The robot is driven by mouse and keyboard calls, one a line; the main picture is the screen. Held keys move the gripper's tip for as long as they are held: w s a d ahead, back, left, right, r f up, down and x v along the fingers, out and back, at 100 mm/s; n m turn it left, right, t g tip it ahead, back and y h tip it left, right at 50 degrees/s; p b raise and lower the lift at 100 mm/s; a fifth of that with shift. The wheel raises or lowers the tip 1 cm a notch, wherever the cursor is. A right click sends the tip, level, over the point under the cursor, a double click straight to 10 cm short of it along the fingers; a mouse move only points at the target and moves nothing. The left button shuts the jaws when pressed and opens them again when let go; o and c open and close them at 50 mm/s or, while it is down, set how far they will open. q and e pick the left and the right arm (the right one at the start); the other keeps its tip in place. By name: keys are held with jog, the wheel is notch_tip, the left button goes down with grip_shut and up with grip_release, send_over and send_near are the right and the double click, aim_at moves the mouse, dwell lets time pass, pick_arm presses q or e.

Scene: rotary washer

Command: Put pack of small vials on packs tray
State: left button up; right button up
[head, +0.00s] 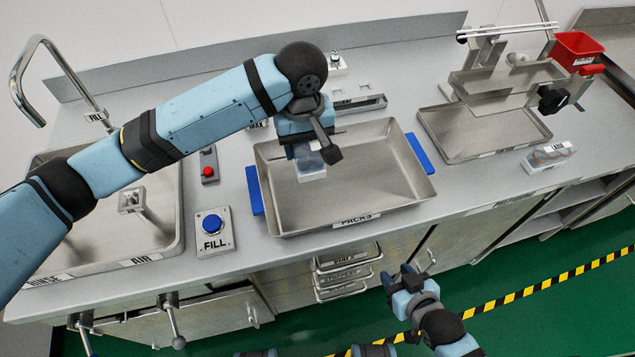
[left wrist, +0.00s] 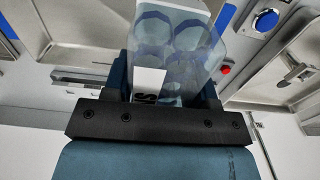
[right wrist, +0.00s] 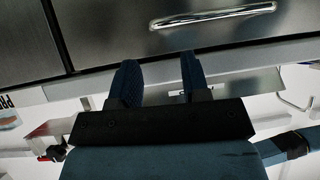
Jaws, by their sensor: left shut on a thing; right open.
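The pack of small vials is a clear box (head: 312,172) with a white label, held under my left gripper (head: 306,150). In the left wrist view the pack (left wrist: 180,50) sits between the fingers of my left gripper (left wrist: 165,85), with several round vial shapes inside. My left gripper is shut on it. The packs tray (head: 390,185) is a wide metal tray with blue handles and a PACKS label. The pack is over the left part of this tray; whether it touches the floor is unclear. My right gripper (head: 402,278) is open and empty, low in front of the counter; its fingers (right wrist: 155,80) show apart.
A sink (head: 165,225) with a tap is at the left, beside a blue FILL button (head: 212,224). Another metal tray (head: 470,135) and a small labelled pack (head: 549,156) are at the right. Most of the packs tray is bare.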

aim_at(308, 202)
pick_arm(q)
notch_tip(308, 202, down, 16)
jog(key=shift+f, duration=0.2)
jog(key=shift+f, duration=0.3)
jog(key=o, duration=1)
jog(key=shift+r, duration=0.3)
notch_tip(308, 202, up, 12)
jog(key=shift+r, duration=0.1)
